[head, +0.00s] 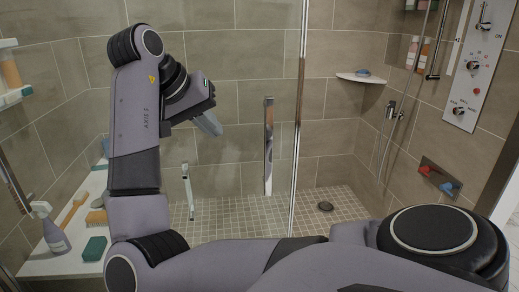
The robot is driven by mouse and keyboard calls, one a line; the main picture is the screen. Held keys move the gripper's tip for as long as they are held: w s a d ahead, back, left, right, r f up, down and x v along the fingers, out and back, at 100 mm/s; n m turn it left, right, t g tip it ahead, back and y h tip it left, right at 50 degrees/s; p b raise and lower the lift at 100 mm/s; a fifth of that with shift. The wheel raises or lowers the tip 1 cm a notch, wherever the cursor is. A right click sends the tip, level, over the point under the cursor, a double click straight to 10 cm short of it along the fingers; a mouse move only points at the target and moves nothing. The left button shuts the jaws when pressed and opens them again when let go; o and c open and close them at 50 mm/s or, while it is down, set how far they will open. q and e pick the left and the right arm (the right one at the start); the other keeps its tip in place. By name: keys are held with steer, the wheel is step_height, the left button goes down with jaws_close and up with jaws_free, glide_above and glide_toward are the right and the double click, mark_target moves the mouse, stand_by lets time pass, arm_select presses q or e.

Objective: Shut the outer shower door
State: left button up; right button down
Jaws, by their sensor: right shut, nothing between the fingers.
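The shower door is clear glass, with a bright vertical metal edge strip (299,110) near the middle of the head view. A long vertical metal handle (268,147) stands left of that strip. A smaller vertical handle (187,190) shows lower left, partly beside my arm. I cannot tell exactly which pane each belongs to. My right arm crosses the bottom and rises at left. My right gripper (209,123) is shut and empty, left of the long handle and apart from it in the picture. My left gripper is not in view.
A white ledge (70,262) at lower left holds a spray bottle (54,233), a brush and a green sponge (95,248). The tiled shower floor (245,215) looks clear.

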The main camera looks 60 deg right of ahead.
mark_target(255, 148)
steer(key=b+x, duration=0.1)
steer(key=x, duration=0.8)
steer(key=shift+s+a, duration=0.1)
steer(key=shift+s, duration=0.1)
steer(key=shift+s+d+f, duration=0.15)
steer(key=shift+s+d, duration=0.4)
steer(key=shift+d, duration=0.05)
steer(key=shift+s+d+f, duration=0.15)
steer(key=shift+s+d, duration=0.8)
steer(key=shift+s, duration=0.05)
steer(key=shift+s+d, duration=0.1)
